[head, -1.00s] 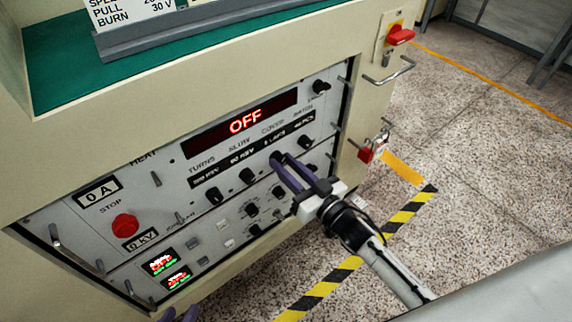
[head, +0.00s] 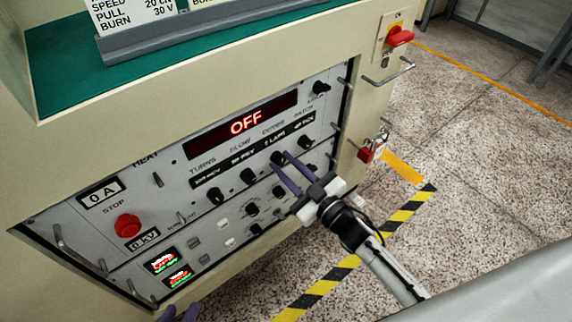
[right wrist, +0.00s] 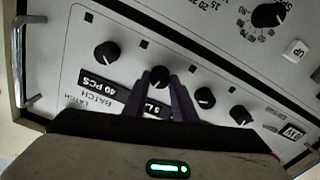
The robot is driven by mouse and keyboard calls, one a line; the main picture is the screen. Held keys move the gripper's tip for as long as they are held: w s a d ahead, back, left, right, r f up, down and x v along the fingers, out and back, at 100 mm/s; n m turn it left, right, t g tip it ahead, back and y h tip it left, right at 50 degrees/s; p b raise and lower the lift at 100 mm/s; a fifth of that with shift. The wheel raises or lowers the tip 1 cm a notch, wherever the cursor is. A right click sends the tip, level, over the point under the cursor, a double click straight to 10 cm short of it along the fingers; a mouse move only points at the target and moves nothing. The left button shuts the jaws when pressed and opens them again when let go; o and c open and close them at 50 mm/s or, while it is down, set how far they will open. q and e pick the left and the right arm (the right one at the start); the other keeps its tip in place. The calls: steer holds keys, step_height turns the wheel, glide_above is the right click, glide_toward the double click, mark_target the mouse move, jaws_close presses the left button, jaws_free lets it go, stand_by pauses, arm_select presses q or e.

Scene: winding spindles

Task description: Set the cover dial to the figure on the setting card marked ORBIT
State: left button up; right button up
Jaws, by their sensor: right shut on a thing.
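The cover dial (head: 277,158) is a small black knob in the row on the grey panel, below the red OFF display. Its label window (head: 272,141) reads a figure with LAPS; the figure is too small to tell. My right gripper (head: 283,163) is shut on this dial, with its purple fingers on either side; the dial also shows between the fingertips in the right wrist view (right wrist: 160,76). A setting card (head: 130,14) stands at the top left, cut by the frame; the word ORBIT is not visible. My left gripper (head: 180,314) barely shows at the bottom edge.
Neighbouring knobs, such as the slow dial (head: 248,176) and batch dial (head: 305,142), stand close by. A red stop button (head: 127,226) is at the panel's left. Metal handles stick out. A red switch (head: 399,36) and red padlock (head: 367,155) are at the right.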

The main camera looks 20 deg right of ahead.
stand_by(0.4)
arm_select(q)
steer(key=shift+r, duration=0.2)
arm_select(e)
steer(key=o, duration=1)
steer(key=shift+o, duration=0.2)
arm_select(q)
steer(key=shift+s+a+r+p, duration=0.1)
steer(key=shift+a+p, duration=0.05)
steer(key=shift+p, duration=0.85)
arm_select(e)
steer(key=v, duration=1)
steer(key=shift+s, duration=0.2)
arm_select(q)
steer(key=shift+r, duration=0.1)
arm_select(e)
steer(key=shift+r, duration=0.1)
